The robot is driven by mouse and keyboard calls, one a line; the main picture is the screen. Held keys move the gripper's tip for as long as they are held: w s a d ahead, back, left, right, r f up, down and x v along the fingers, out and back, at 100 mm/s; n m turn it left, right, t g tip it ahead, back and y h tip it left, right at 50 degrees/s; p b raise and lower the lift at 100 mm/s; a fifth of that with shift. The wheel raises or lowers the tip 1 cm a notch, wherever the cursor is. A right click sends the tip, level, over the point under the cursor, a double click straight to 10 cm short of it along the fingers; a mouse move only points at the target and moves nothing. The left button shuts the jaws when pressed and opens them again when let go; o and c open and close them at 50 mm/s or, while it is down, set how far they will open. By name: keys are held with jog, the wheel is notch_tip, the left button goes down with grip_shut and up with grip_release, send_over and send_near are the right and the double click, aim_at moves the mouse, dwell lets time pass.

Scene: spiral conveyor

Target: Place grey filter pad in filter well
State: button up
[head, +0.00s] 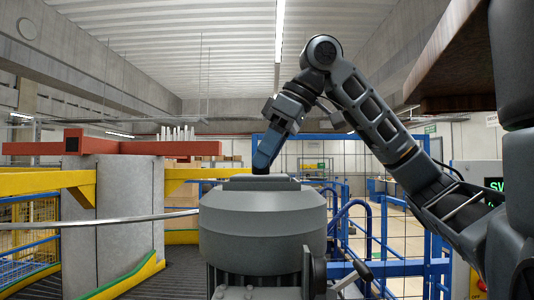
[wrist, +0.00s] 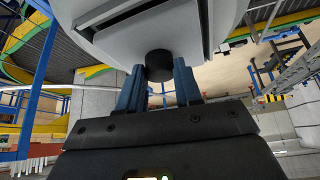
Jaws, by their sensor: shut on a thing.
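My gripper (head: 263,160) points down at the top of the large grey drum-shaped housing (head: 262,225), its blue fingertips just above the flat top. In the wrist view my gripper (wrist: 159,82) has its blue fingers on either side of a short black knob (wrist: 158,64), shut on it. The knob sits against a flat light-grey square plate, which looks like the grey filter pad (wrist: 150,28). A dark gap runs along the plate's left edge, within the round housing top. The filter well is mostly hidden behind the plate; I cannot tell whether the pad is fully seated.
Blue railings (head: 365,235) and mesh fencing stand behind and right of the housing. A concrete pillar (head: 130,215) with yellow beams and a metal rail is at left. A brown overhanging slab (head: 460,60) is at upper right. The air around the gripper looks clear.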

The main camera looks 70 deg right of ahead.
jog(key=shift+f, duration=0.25)
jog(key=o, duration=1)
jog(key=b+v, duration=0.1)
jog(key=v, duration=1.1)
jog(key=shift+b, duration=0.4)
